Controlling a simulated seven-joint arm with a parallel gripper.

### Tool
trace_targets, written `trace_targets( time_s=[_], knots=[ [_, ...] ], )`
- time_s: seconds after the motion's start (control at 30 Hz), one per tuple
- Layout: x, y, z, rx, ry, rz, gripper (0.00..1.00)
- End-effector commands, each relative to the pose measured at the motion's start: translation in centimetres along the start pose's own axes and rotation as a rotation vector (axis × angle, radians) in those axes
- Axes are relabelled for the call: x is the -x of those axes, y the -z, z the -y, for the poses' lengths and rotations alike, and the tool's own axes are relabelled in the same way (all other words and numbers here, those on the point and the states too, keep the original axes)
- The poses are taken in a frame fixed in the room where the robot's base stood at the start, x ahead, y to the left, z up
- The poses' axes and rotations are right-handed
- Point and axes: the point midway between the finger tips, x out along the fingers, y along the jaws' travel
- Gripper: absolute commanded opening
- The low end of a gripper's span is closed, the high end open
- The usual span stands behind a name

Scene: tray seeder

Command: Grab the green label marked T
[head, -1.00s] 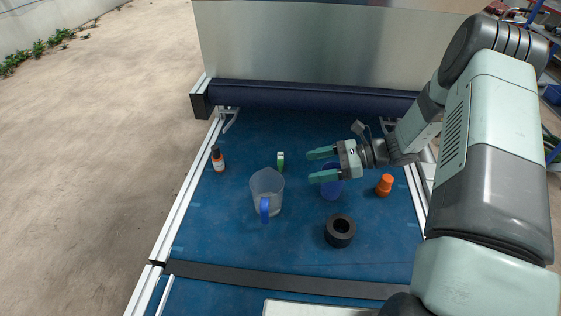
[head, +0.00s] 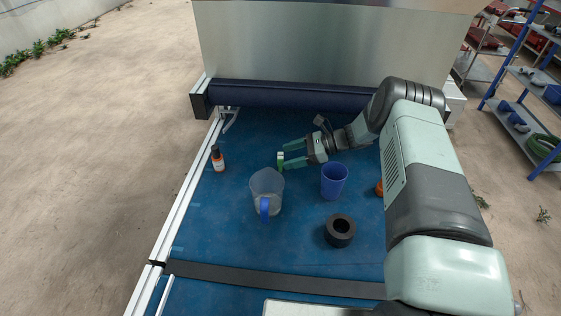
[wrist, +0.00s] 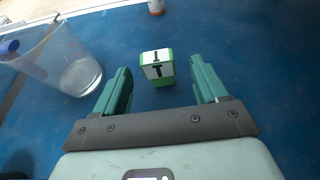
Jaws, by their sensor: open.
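The green label (head: 280,160) is a small green block with white faces, standing on the blue belt. In the wrist view the label (wrist: 157,68) shows a black T on a white face, and another dark mark on its top. My gripper (head: 283,156) is open. In the wrist view my gripper (wrist: 160,80) has its two teal fingers on either side of the label's line, with the label between and slightly beyond the fingertips. No contact shows.
A clear jug (head: 267,190) with a blue handle stands close by, left of my fingers in the wrist view. A blue cup (head: 334,181), a black ring (head: 340,231), an orange-capped item (head: 379,188) and a brown bottle (head: 218,158) stand on the blue belt (head: 215,225).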

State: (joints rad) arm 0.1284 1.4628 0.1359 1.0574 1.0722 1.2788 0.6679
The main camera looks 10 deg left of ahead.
Motion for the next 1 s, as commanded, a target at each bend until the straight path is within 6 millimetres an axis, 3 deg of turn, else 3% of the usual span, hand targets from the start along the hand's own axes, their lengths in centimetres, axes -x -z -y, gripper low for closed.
trace_targets(
  time_s=[0.47,0.7,1.0],
  knots=[
    [-5.5,0.1,-0.3,0.000,-0.001,0.000,0.72],
    [-5.9,0.1,-0.2,0.000,0.002,0.000,0.72],
    [-5.8,0.1,-0.2,0.000,0.001,0.000,0.28]
  ],
)
